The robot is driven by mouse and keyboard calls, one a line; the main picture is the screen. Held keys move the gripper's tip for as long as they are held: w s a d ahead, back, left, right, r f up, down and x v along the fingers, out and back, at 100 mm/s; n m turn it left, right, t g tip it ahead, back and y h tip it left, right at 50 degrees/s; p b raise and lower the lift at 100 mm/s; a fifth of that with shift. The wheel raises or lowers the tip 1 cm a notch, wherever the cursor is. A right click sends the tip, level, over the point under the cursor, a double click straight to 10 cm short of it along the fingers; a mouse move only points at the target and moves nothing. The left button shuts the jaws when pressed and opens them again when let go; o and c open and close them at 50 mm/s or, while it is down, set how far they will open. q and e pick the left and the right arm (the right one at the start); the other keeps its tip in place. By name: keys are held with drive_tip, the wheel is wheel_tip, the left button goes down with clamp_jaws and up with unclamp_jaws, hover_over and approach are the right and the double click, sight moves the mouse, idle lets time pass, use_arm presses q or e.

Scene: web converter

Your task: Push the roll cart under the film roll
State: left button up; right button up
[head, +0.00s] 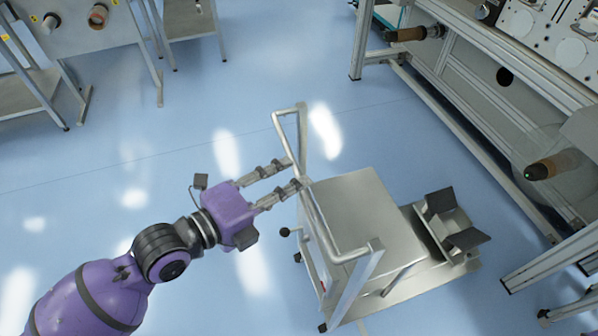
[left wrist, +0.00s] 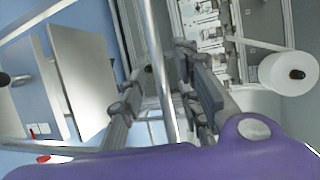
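The roll cart (head: 365,215) stands on the blue floor, with a flat metal top, a tubular push handle (head: 316,222) on its left side and a low cradle of dark angled plates (head: 455,222) on its right. My left gripper (head: 292,172) is at the handle, fingers spread. In the left wrist view the handle bar (left wrist: 158,95) runs between the parted fingers (left wrist: 165,100), with gaps beside it. A brown core (head: 550,168) with what looks like clear film around it sticks out from the machine at right. A white roll (left wrist: 288,72) shows in the left wrist view. My right gripper is out of view.
The web converter frame (head: 465,120) runs along the right, its legs and low rail near the cart's right side. Another brown core (head: 405,35) juts out farther back. Metal stands (head: 100,50) are at upper left. The floor behind and left of the cart is clear.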

sight(299, 174)
use_arm(q)
drive_tip(key=shift+x, duration=1.85)
clamp_jaws()
